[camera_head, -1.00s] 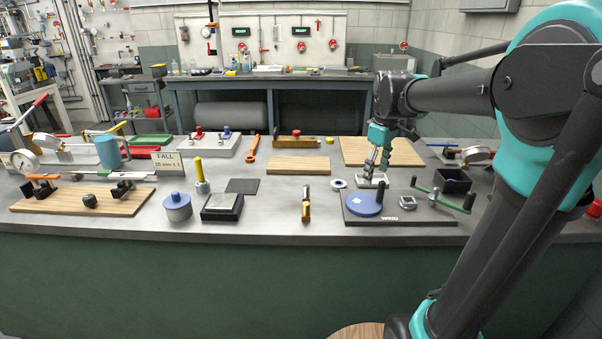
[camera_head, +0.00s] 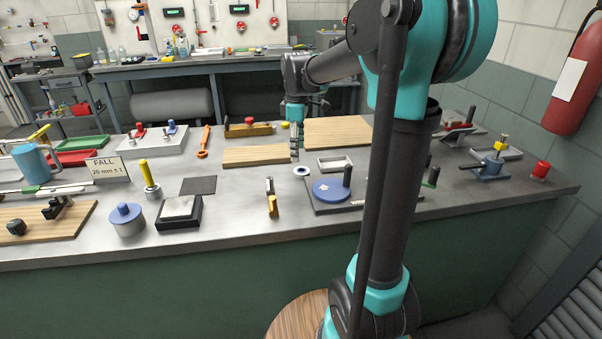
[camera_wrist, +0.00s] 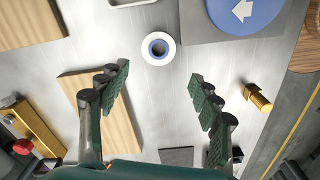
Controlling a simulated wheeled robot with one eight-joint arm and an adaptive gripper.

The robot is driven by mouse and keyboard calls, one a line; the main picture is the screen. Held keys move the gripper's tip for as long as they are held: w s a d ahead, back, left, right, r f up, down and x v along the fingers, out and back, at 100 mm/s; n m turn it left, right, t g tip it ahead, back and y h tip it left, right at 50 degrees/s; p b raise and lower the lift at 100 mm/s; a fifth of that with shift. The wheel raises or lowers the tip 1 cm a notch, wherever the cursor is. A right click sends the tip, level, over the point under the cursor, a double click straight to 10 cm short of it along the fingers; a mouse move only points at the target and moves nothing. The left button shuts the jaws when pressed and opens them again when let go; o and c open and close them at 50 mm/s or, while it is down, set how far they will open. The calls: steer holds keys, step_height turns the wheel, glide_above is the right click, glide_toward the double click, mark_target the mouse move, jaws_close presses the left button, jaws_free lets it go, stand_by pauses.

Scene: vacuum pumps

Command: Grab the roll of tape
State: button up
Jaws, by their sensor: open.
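The roll of tape (camera_head: 301,170) is a small white ring lying flat on the grey workbench (camera_head: 240,215), left of the blue disc. In the wrist view the roll (camera_wrist: 158,48) shows a blue core with a dark hole. My gripper (camera_head: 295,150) is above the bench, just behind the roll in the head view. In the wrist view my gripper (camera_wrist: 159,78) is open and empty, its green fingers spread wide. The roll shows between and beyond the fingertips, apart from both.

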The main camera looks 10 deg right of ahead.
steer(key=shift+w+d+f, duration=0.1)
steer(key=shift+d+f, duration=0.05)
steer(key=shift+f, duration=1.6)
steer(key=shift+w+d+f, duration=0.1)
steer(key=shift+d+f, duration=0.05)
steer(key=shift+f, duration=1.55)
steer(key=c, duration=1)
steer(key=shift+r, duration=0.1)
